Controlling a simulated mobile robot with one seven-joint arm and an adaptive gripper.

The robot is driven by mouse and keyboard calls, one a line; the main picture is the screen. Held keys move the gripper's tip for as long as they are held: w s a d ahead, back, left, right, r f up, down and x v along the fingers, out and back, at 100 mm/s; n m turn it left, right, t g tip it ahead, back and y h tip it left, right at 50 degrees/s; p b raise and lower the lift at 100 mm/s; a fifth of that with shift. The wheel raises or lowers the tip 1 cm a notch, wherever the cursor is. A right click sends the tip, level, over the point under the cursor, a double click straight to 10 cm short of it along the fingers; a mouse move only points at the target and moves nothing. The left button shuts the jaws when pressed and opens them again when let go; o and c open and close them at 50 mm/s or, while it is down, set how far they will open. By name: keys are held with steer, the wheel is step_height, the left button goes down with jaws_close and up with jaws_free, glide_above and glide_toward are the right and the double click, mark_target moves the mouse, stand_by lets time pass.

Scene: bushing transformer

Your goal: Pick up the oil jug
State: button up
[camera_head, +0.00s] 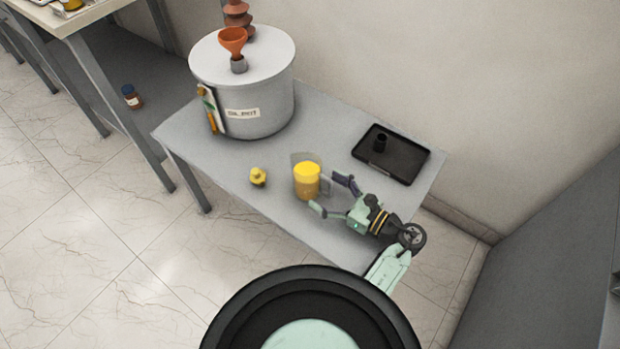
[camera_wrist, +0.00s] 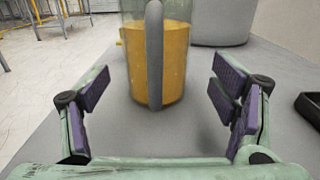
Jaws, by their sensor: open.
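The oil jug (camera_head: 307,184) is a clear jug holding yellow oil. It stands upright on the grey table (camera_head: 215,150), near its middle. In the wrist view the jug (camera_wrist: 176,65) is straight ahead, with its grey upright handle (camera_wrist: 154,55) facing me. My gripper (camera_head: 333,195) is open just right of the jug in the head view. In the wrist view the purple-padded fingers (camera_wrist: 162,98) are spread wide to either side of the handle, with nothing between the pads.
A large grey oil pot (camera_head: 262,100) with an orange funnel (camera_head: 233,40) stands at the back left of the table. A black tray (camera_head: 405,165) with a small dark part lies at the right. A small yellow piece (camera_head: 258,177) lies left of the jug.

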mark_target(310, 181)
steer(key=p+x, duration=0.2)
steer(key=x, duration=0.2)
steer(key=shift+s+a+r+p, duration=0.1)
steer(key=shift+a+r+p, duration=0.2)
steer(key=shift+r+p, duration=0.1)
steer(key=shift+w+a+f, duration=0.2)
steer(key=shift+w+a, duration=0.1)
steer(key=shift+a, duration=0.05)
steer(key=c, duration=1.6)
